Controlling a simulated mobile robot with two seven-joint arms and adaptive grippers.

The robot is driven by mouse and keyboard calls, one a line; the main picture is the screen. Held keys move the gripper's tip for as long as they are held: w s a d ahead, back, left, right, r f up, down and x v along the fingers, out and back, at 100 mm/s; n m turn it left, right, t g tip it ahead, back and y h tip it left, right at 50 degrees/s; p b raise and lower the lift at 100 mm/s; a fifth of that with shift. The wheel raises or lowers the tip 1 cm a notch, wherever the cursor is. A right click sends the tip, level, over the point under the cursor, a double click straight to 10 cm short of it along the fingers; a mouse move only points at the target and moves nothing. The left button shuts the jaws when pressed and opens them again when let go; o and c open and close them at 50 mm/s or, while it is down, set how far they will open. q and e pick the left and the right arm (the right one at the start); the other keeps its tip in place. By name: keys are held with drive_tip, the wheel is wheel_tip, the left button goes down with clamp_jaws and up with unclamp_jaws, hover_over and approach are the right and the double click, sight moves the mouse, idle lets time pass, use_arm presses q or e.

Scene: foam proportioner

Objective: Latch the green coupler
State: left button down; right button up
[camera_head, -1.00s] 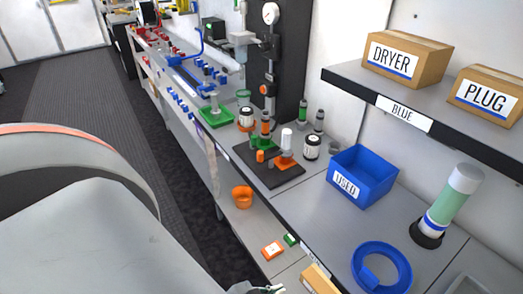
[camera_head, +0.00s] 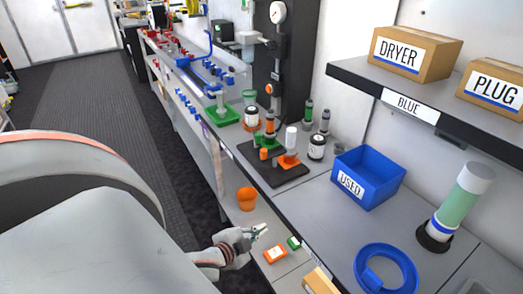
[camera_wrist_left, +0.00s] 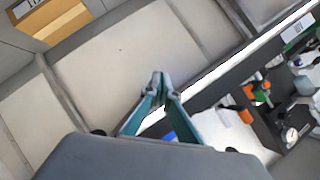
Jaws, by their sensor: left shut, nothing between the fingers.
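A green coupler (camera_head: 266,142) sits on the black board (camera_head: 289,179) on the bench, beside an orange fitting (camera_head: 285,161). In the left wrist view green shows near the right edge (camera_wrist_left: 262,96), small and tilted. Whether its latch is open or closed is too small to tell. My left gripper (camera_head: 261,229) is shut and empty, in front of the bench edge and lower than the board, well apart from the coupler. It also shows in the left wrist view (camera_wrist_left: 159,80), fingertips together. My right gripper is not in view.
A blue USED bin (camera_head: 367,179), a blue ring (camera_head: 386,269) and a green-white cylinder (camera_head: 460,207) stand on the bench to the right. A dark gauge column (camera_head: 282,60) rises behind the board.

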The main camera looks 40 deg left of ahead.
use_arm(q)
drive_tip(key=w+a+r+m+y, duration=0.1)
drive_tip(key=a+r, duration=0.1)
drive_tip(key=a, duration=0.1)
drive_tip(key=w+a+r+m+t+b, duration=0.1)
drive_tip(key=w+a+r, duration=0.1)
drive_tip(key=a+r, duration=0.1)
drive_tip(key=w+a+r+m+y+b, duration=0.1)
drive_tip(key=a+r, duration=0.1)
drive_tip(key=r, duration=0.1)
drive_tip(key=shift+w+a+r+t+y, duration=0.2)
drive_tip(key=shift+a+t+y, duration=0.1)
drive_tip(key=shift+a+t, duration=0.1)
drive_tip(key=m+t, duration=0.3)
drive_tip(key=m, duration=0.1)
approach(260, 144)
wheel_tip(260, 144, up, 2)
drive_tip(key=s+d, duration=0.1)
drive_tip(key=d, duration=0.1)
drive_tip(key=shift+a, duration=0.1)
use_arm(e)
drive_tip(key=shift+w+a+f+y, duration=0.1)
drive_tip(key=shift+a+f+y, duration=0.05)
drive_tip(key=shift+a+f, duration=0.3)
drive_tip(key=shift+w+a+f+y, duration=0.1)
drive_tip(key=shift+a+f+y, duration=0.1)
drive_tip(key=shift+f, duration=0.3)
